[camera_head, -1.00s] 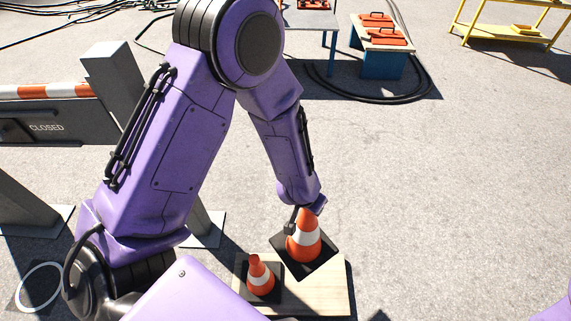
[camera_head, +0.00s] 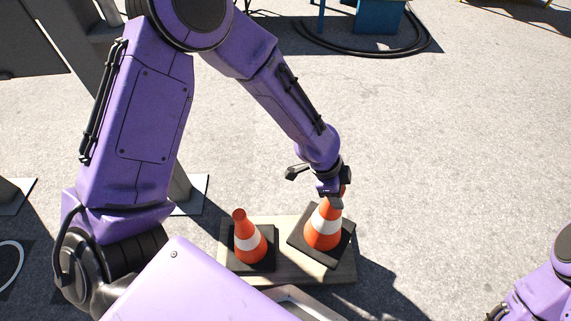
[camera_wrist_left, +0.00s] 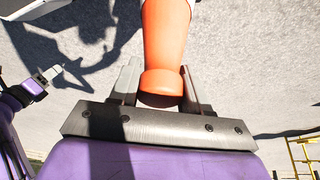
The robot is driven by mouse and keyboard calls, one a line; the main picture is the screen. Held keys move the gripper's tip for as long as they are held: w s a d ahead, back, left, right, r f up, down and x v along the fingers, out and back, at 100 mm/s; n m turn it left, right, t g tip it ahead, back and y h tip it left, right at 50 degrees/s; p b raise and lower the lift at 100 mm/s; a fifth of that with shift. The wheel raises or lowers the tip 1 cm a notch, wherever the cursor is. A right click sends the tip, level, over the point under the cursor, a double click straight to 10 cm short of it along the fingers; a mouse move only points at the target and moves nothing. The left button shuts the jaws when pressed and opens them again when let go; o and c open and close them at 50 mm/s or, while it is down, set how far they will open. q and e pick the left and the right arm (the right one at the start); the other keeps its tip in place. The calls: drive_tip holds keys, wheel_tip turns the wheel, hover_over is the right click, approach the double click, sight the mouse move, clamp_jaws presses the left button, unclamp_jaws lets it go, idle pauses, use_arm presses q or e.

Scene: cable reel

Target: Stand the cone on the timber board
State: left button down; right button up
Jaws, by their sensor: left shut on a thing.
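The held orange and white cone (camera_head: 323,230) has a black square base and is near upright, over the right part of the timber board (camera_head: 288,263). Its base overhangs the board's far edge in the picture; I cannot tell whether it touches the wood. My left gripper (camera_head: 332,190) is shut on the cone's top. In the left wrist view the orange top (camera_wrist_left: 165,45) lies between the two fingers. A smaller cone (camera_head: 249,243) stands on the board's left part. My right arm shows at the lower right; its fingers are not clear.
A grey barrier post with a foot plate (camera_head: 190,192) stands left of the board. A coiled black hose (camera_head: 375,50) lies around a blue stand at the back. Open pavement lies to the right.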

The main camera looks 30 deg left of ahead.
sight(333, 215)
use_arm(q)
drive_tip(key=f, duration=0.1)
drive_tip(key=f+m+b, duration=0.1)
drive_tip(key=f+b, duration=0.1)
drive_tip(key=shift+w+d+m+g, duration=0.1)
drive_tip(key=shift+d+m+g, duration=0.2)
drive_tip(key=shift+m, duration=0.4)
wheel_tip(333, 215, down, 10)
drive_tip(key=b, duration=0.4)
drive_tip(key=shift+b, duration=0.35)
use_arm(e)
wheel_tip(333, 215, down, 8)
drive_tip(key=shift+f, duration=0.15)
drive_tip(key=shift+a, duration=0.1)
use_arm(q)
drive_tip(key=shift+f, duration=0.15)
drive_tip(key=c, duration=0.5)
unclamp_jaws()
